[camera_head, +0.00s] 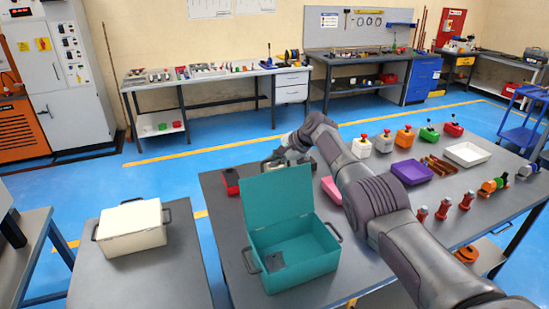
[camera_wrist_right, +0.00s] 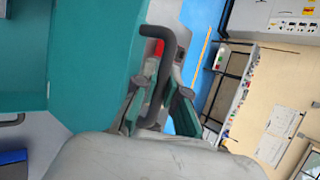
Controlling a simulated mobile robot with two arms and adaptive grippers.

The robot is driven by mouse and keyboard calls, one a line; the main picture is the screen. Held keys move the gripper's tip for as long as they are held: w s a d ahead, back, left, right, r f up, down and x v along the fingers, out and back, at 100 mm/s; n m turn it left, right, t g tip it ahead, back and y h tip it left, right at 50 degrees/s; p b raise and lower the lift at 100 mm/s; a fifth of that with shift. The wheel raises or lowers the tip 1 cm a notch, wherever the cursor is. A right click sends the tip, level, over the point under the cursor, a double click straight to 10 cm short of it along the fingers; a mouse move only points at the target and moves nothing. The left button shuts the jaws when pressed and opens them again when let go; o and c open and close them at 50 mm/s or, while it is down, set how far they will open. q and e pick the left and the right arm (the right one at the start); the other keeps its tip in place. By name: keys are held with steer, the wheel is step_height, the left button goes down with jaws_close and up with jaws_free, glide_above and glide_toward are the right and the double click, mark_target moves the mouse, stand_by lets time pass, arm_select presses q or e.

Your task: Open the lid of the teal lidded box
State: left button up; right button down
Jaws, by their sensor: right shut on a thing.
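The teal lidded box (camera_head: 292,270) stands on the grey table in the head view. Its lid (camera_head: 278,205) is raised, standing roughly upright at the box's back edge, and the inside shows. In the right wrist view, my right gripper (camera_wrist_right: 158,108) is shut on the lid's dark handle (camera_wrist_right: 168,58), beside the teal lid panel (camera_wrist_right: 95,70). My left gripper is out of view.
A cream box (camera_head: 132,228) stands on a separate table at the left. A red item (camera_head: 231,182) and a pink bin (camera_head: 332,188) are near the lid. A purple bin (camera_head: 411,172), a white tray (camera_head: 467,154) and several bottles are farther right. My right arm crosses the table.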

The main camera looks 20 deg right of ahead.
steer(key=shift+r, duration=0.1)
steer(key=c, duration=1.3)
jaws_free()
steer(key=shift+o, duration=0.5)
steer(key=shift+a, duration=0.1)
steer(key=shift+s+d+r, duration=0.4)
steer(key=v, duration=1)
steer(key=shift+s+r, duration=0.2)
steer(key=shift+r, duration=0.1)
steer(key=shift+a, duration=0.1)
